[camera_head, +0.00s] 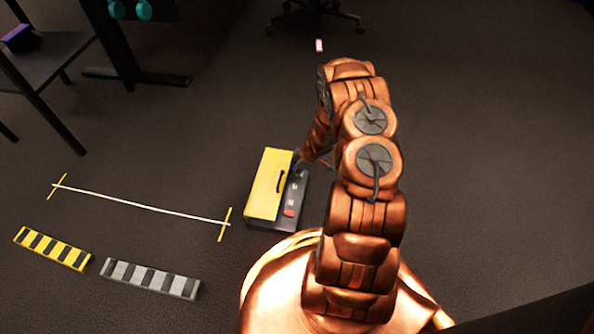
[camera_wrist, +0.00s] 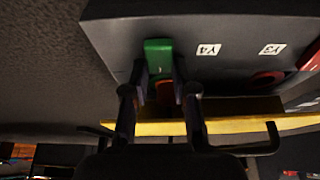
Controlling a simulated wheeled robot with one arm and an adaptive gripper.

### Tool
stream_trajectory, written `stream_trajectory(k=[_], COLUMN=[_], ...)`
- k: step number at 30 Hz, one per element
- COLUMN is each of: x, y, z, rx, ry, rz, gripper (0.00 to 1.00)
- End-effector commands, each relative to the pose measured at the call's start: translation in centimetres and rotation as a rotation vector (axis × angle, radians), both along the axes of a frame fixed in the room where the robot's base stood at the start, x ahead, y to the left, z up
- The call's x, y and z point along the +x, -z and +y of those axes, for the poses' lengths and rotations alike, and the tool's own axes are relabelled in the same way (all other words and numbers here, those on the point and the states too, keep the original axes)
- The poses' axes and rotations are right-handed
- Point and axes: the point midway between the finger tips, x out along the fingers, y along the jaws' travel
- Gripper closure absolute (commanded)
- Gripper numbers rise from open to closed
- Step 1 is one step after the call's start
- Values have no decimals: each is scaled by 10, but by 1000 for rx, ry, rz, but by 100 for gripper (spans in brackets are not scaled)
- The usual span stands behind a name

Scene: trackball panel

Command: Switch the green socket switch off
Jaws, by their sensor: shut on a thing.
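The panel is a dark box (camera_head: 263,225) with a raised yellow cover (camera_head: 265,184) in the head view. The green socket switch (camera_wrist: 158,54) is a small green block near one end of the dark panel face in the wrist view. My gripper (camera_wrist: 155,76) is at the switch, its two fingers closed on either side of it. The switch's lower part lies between the fingers and is partly hidden. In the head view my gripper is mostly hidden behind my arm, at the panel's far right end.
White labels (camera_wrist: 208,49) and red controls (camera_wrist: 310,58) lie along the panel face beside the green switch. The yellow cover edge (camera_wrist: 235,124) crosses below. Striped yellow (camera_head: 52,249) and grey (camera_head: 150,279) bars lie on the floor left of the panel. Floor to the right is clear.

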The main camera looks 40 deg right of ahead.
Motion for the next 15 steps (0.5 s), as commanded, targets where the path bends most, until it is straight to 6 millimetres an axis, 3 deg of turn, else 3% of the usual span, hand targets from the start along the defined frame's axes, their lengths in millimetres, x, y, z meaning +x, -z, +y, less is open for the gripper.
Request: stream_trajectory(k=[15], x=[-4], y=[-2], z=[-2], rx=[69], ry=[4], rz=[-70], gripper=[100])
